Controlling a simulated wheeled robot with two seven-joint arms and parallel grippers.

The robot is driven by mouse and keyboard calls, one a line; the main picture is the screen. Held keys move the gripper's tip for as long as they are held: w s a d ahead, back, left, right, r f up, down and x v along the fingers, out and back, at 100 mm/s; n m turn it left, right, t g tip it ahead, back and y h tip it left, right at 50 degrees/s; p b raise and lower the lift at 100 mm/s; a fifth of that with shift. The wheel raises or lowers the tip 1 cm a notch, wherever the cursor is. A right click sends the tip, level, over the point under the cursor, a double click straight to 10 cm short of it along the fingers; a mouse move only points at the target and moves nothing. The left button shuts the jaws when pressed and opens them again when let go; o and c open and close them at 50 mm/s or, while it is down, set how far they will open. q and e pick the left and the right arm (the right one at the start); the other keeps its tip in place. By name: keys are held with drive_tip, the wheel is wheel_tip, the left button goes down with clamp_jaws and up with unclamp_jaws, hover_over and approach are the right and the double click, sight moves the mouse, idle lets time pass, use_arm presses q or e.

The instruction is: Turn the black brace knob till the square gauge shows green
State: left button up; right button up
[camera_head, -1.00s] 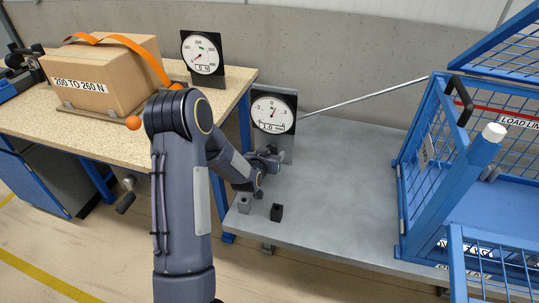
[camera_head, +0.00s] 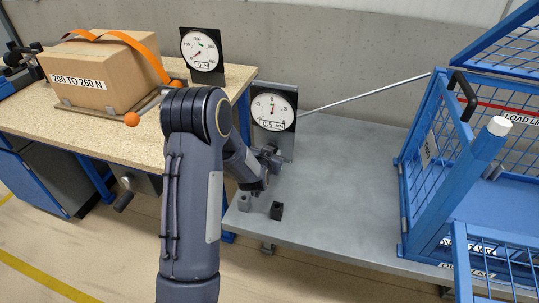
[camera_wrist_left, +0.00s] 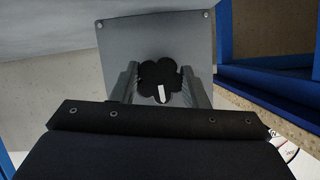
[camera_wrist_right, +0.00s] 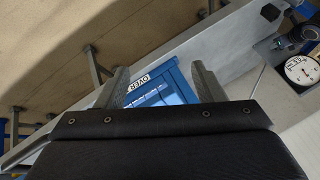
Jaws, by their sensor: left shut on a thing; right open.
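The black brace knob (camera_wrist_left: 160,75), lobed with a white mark, sits on a grey plate (camera_wrist_left: 201,38) in the left wrist view. My left gripper (camera_wrist_left: 160,84) is shut on it, one finger on each side. In the head view my left arm hides the knob; the gripper is by the foot of the gauge panel. The gauge (camera_head: 273,109), a round white dial on a dark panel, has its needle close to 0 and its readout seems to show 0.5 mm. I cannot make out green on it. My right gripper (camera_wrist_right: 160,72) is open and empty.
A grey and a black block (camera_head: 277,211) stand at the grey table's (camera_head: 340,190) front edge. A blue mesh cage (camera_head: 413,170) stands on the right. A box (camera_head: 105,75) and a second dial (camera_head: 202,48) are on the wooden bench. A thin rod (camera_head: 365,95) runs behind.

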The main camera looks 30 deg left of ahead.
use_arm(q)
drive_tip(key=shift+m+y, duration=0.9)
drive_tip(key=shift+m, duration=0.5)
drive_tip(key=o, duration=1)
drive_tip(key=shift+c, duration=0.2)
drive_tip(key=shift+r, duration=0.1)
wheel_tip(320, 180, up, 4)
drive_tip(key=shift+f+p, duration=0.25)
drive_tip(key=shift+p, duration=0.1)
drive_tip(key=s+d+r+p, duration=0.4)
drive_tip(key=s+d+r, duration=0.3)
drive_tip(key=s, duration=0.5)
wheel_tip(320, 180, up, 2)
drive_tip(key=shift+d+r, duration=0.2)
